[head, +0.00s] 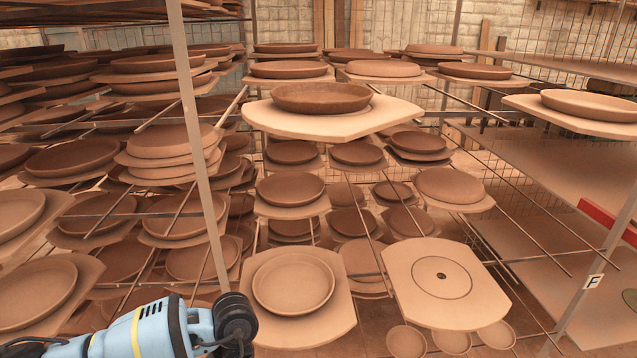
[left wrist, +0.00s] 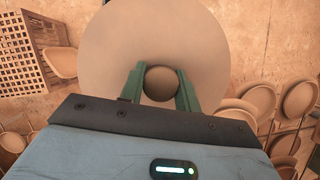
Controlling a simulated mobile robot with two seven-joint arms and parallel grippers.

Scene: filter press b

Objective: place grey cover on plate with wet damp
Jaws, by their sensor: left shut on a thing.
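The grey cover (left wrist: 158,35) is a wide round disc with a round knob (left wrist: 161,83) at its middle, seen in the left wrist view. My left gripper (left wrist: 160,70) has its two green fingers shut on either side of this knob. In the head view, my left arm enters at the bottom left, and the cover and fingers are out of sight. A darker brown plate (head: 321,97), which looks damp, lies on a pale board (head: 395,118) high on the rack at the centre. It has no cover on it. My right gripper is not in view.
Racks hold many plates on boards, with thin metal rods jutting out. A rack post (head: 198,130) stands near my left arm. A board with a ringed centre hole (head: 441,276) is at lower right. Wide shelves (head: 560,240) at right look mostly bare.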

